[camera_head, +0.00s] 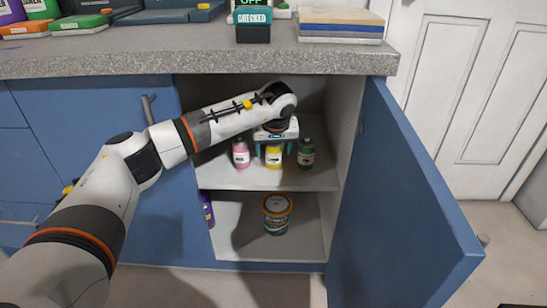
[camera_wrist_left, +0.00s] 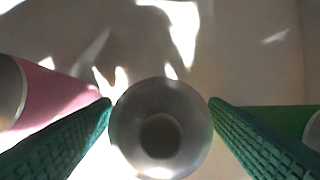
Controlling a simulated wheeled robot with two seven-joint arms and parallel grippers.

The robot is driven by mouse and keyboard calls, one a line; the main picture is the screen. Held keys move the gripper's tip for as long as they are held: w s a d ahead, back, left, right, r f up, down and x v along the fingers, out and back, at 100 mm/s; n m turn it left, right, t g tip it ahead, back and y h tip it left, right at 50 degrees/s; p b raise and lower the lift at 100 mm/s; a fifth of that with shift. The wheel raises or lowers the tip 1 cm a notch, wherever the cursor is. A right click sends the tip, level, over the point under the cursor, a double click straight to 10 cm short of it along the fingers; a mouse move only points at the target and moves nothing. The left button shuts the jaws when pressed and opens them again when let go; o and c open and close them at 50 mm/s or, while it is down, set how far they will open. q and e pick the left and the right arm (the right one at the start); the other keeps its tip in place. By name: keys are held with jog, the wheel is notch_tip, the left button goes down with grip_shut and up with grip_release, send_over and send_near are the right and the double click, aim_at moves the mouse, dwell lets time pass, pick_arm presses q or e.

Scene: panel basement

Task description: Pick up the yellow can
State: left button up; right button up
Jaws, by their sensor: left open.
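The yellow can (camera_head: 273,157) stands upright on the upper shelf of the open cabinet, between a pink can (camera_head: 241,153) and a green can (camera_head: 306,153). My left gripper (camera_head: 273,151) reaches in from above, its fingers open on either side of the yellow can. In the left wrist view the grey top of a can (camera_wrist_left: 160,128) lies between the two green fingers, with the pink can (camera_wrist_left: 50,92) beyond the left finger and the green can (camera_wrist_left: 285,120) beyond the right one. My right gripper is not in view.
The shelf (camera_head: 215,176) has bare room in front of the cans. Below stand a tub (camera_head: 277,213) and a purple container (camera_head: 207,209). The blue cabinet door (camera_head: 395,205) hangs open at right. The grey countertop (camera_head: 190,58) above holds boxes and a stack of books (camera_head: 340,25).

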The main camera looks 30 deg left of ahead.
pick_arm(q)
jog(key=shift+c, duration=0.2)
jog(key=c, duration=1.1)
jog(key=shift+r, duration=0.1)
jog(key=shift+r, duration=0.1)
